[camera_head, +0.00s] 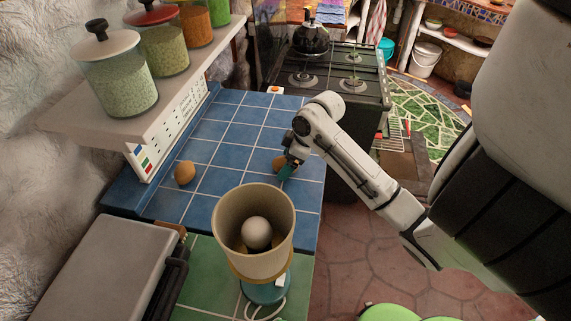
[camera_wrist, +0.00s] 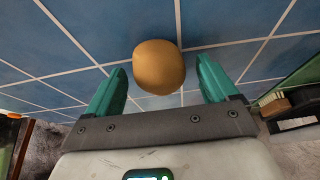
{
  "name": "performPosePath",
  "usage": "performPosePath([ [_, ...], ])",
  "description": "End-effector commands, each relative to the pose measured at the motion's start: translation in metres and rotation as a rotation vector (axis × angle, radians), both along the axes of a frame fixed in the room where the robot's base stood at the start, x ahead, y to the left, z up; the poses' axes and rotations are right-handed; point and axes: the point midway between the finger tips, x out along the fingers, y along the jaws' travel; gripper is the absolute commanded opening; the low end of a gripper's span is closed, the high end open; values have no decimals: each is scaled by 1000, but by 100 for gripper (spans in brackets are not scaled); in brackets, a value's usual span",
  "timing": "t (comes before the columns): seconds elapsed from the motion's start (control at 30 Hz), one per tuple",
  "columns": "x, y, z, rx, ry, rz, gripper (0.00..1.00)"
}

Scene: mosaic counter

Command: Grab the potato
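A brown, rounded potato-like thing (camera_wrist: 159,66) is centred between my fingertips in the wrist view, with a gap on each side. In the head view it (camera_head: 278,162) lies on the blue tiled counter, partly hidden by my gripper (camera_head: 288,171). My gripper, with teal fingers, is open and empty in the wrist view (camera_wrist: 161,72). I cannot tell how far the fingers reach down around the thing. A second brown, rounded thing (camera_head: 185,173) lies apart on the counter's left side. I cannot tell for certain which of the two is the potato.
A beige lamp (camera_head: 252,232) stands at the counter's front, close to my gripper. A shelf (camera_head: 150,100) with several jars hangs over the left side. A black stove (camera_head: 330,80) is at the back. The blue counter (camera_head: 225,130) behind my gripper is mostly clear.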

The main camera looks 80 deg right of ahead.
Motion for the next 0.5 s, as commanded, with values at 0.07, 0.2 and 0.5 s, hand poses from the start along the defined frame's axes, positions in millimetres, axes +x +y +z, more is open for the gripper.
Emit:
performPosePath([
  [0.07, 0, 0, 0, 0, 0, 0, 79],
  [0.2, 0, 0, 0, 0, 0, 0, 65],
  [0.5, 0, 0, 0, 0, 0, 0, 36],
])
